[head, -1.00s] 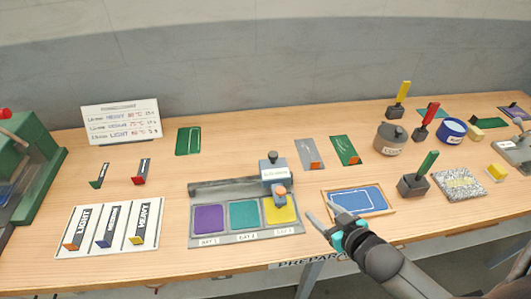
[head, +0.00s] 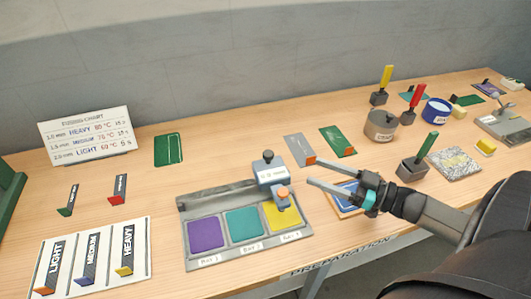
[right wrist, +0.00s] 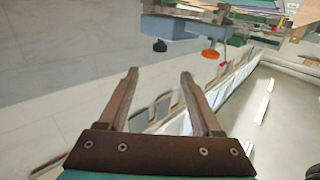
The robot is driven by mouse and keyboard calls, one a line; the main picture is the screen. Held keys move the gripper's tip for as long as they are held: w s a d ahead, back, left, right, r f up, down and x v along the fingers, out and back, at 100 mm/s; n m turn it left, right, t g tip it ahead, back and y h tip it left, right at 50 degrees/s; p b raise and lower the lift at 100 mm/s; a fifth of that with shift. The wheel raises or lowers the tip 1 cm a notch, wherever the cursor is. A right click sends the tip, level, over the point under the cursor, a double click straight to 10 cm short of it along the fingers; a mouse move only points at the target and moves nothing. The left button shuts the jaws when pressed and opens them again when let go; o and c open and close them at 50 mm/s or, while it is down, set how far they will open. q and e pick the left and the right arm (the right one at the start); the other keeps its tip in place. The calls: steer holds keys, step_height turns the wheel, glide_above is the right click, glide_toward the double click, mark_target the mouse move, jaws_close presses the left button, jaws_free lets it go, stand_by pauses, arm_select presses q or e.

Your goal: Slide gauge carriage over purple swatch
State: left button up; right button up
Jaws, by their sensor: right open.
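The gauge carriage (head: 270,173) is a grey-blue block with a dark knob on top and an orange knob (head: 283,191) at its front. It sits at the right end of the grey gauge tray (head: 183,222), behind and partly over the yellow swatch (head: 287,216). The purple swatch (head: 205,234) lies in the left bay, and the teal swatch (head: 244,223) lies in the middle bay. My right gripper (head: 311,171) is open and empty, just right of the carriage and apart from it. The right wrist view shows its two spread fingers (right wrist: 158,82). My left gripper is not in view.
A blue pad (head: 346,205) lies partly hidden beneath my right gripper. A card with LIGHT, MEDIUM and HEAVY tools (head: 140,232) lies left of the tray. Grey and green strips (head: 299,149) lie behind the carriage. A grey pot (head: 380,125) and stamps stand to the right.

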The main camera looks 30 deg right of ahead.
mark_target(268, 153)
steer(key=x, duration=1.4)
steer(key=shift+w+b, duration=0.2)
steer(key=shift+b, duration=0.15)
steer(key=shift+c, duration=0.4)
jaws_close()
stand_by(0.5)
